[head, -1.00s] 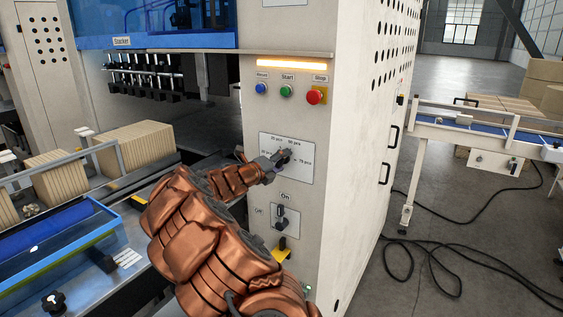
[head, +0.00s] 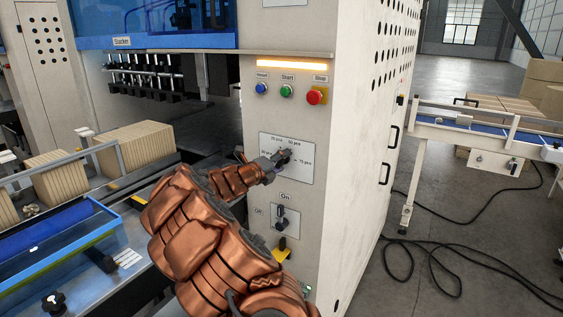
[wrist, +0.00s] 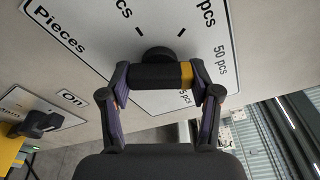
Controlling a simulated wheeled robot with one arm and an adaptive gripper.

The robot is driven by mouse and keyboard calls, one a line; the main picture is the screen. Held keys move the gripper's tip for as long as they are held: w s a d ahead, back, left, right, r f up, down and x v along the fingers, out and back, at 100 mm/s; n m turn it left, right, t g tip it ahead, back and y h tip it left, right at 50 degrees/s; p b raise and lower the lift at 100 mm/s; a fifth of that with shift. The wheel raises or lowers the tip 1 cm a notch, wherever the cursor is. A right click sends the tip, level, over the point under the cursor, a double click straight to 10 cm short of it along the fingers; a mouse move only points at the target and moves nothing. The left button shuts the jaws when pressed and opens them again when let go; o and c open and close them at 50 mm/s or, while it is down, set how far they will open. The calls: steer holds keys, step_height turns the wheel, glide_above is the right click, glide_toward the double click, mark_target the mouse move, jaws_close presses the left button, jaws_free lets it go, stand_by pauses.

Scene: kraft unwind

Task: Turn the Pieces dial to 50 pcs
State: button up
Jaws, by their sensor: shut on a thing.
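The Pieces dial is a black knob (wrist: 158,74) with a yellow end. It sits on a white label plate (head: 305,172) on the machine's front panel. My gripper (wrist: 160,76) is shut on the knob, one finger at each end; it also shows at the plate in the head view (head: 284,157). In the rotated wrist view the yellow end points right, towards the side where the "50 pcs" print (wrist: 220,62) stands. The fingers hide part of the scale, so I cannot tell whether the pointer lines up exactly with the 50 mark.
Above the plate are a blue button (head: 261,88), a green Start button (head: 286,91) and a red Stop button (head: 316,96). Below it is an On/Off switch (head: 281,219) with a yellow part underneath. A conveyor (head: 460,132) and floor cables lie to the right.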

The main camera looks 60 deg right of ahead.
stand_by(0.3)
steer(key=shift+m, duration=0.7)
steer(key=o, duration=1.2)
steer(key=shift+o, duration=0.9)
steer(key=shift+a, duration=0.1)
steer(key=shift+s+a, duration=0.1)
steer(key=shift+a, duration=2.85)
